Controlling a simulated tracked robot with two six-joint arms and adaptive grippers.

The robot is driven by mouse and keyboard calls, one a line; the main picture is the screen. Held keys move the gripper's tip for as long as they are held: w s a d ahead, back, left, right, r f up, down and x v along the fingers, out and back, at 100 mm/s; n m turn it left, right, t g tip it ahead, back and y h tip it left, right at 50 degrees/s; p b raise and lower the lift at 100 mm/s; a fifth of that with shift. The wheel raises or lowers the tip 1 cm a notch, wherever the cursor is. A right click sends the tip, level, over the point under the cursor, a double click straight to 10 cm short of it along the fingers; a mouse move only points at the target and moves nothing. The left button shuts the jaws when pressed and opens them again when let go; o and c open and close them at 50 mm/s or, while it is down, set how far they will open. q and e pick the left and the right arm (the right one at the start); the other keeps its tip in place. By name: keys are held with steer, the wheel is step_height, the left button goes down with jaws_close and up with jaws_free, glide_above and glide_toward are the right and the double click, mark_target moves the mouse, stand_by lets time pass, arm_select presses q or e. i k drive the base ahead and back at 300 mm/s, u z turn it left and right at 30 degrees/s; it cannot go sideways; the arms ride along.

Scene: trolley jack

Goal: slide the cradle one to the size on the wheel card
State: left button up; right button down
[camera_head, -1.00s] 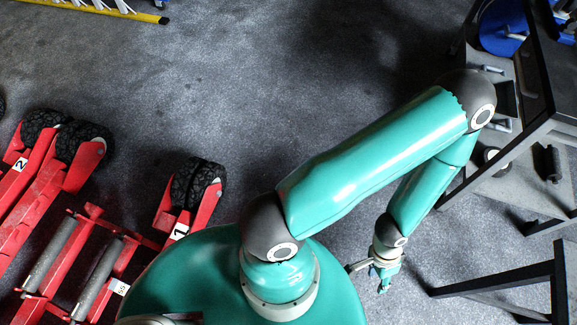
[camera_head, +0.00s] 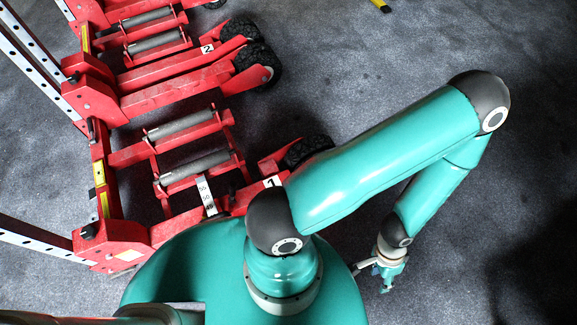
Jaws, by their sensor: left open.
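Cradle one (camera_head: 118,158) is the red frame at the left centre, with a "1" label (camera_head: 271,182) at its right end. It carries two grey rollers (camera_head: 195,168). A white scale strip (camera_head: 207,196) with small numbers, 55 and 50 among them, lies beside the lower roller. My own body covers part of its lower right end. My left gripper (camera_head: 384,275) is open and empty above bare floor, right of the cradle and well apart from it. My right gripper is not in view. I see no wheel card.
Cradle two (camera_head: 165,96), also red with a "2" label (camera_head: 207,49), stands just above cradle one. White perforated rails (camera_head: 38,66) reach in from the left. A yellow bar end (camera_head: 381,6) shows at the top. The right side is clear floor.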

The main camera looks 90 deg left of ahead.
mark_target(237, 160)
steer(key=z, duration=0.85)
steer(key=i, duration=0.15)
steer(key=u, duration=2.55)
steer(key=i, duration=0.3)
steer(key=u, duration=1.05)
steer(key=k, duration=1)
steer(key=u, duration=1)
steer(key=i, duration=1)
steer(key=z, duration=0.05)
